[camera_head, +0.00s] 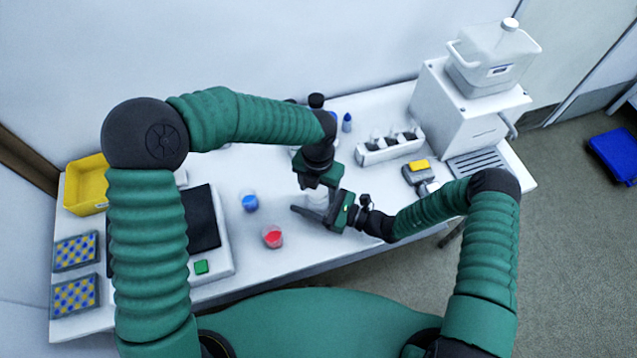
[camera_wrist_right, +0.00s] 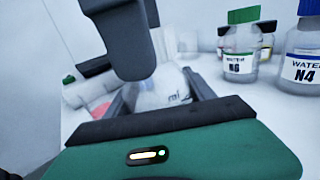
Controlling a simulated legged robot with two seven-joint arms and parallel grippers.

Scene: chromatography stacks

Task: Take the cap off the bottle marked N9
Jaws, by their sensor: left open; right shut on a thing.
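A clear bottle with a white label (camera_wrist_right: 165,90) stands between the fingers of my right gripper (camera_wrist_right: 160,95), which is shut on it. Only part of its print shows, so I cannot read its mark. In the head view its pale body (camera_head: 317,198) shows between my two grippers. My right gripper (camera_head: 318,213) reaches it from the right. My left gripper (camera_head: 317,183) is open and points down right above the bottle, and a dark part of it also fills the top of the right wrist view (camera_wrist_right: 122,45). The bottle's top and any cap are hidden behind it.
Green-capped bottle N6 (camera_wrist_right: 240,48) and blue-capped bottle N4 (camera_wrist_right: 302,62) stand nearby. A red-filled beaker (camera_head: 272,237) and a blue-filled one (camera_head: 250,203) stand left of the grippers. A white rack (camera_head: 390,150) is at the right. The front table strip is clear.

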